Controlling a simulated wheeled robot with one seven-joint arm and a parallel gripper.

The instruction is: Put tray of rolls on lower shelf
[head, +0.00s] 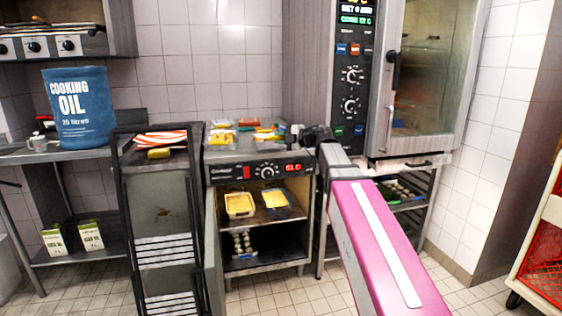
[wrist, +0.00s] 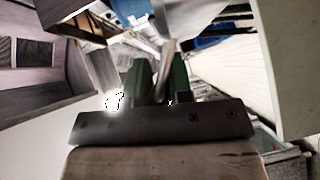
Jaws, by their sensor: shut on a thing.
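My gripper (head: 298,132) is above the right end of the counter-height cabinet (head: 232,173), beside its top. In the wrist view, its green fingers (wrist: 160,85) are shut on a thin grey metal piece (wrist: 167,62); I cannot tell what it belongs to. The cabinet is open at the front. Its upper shelf (head: 270,213) holds two trays of yellow food, a left one (head: 239,204) and a right one (head: 275,199). Its lower shelf (head: 268,261) holds small pale round items (head: 243,244) at the left, possibly rolls; the right part looks bare. No tray of rolls is clearly identifiable.
The cabinet's door (head: 212,245) stands open at the left, beside a black-framed trolley (head: 160,215). Coloured packs (head: 262,133) lie on the cabinet top. An oven (head: 425,75) stands at the right above a rack (head: 405,200). A blue oil drum (head: 80,110) stands at the left.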

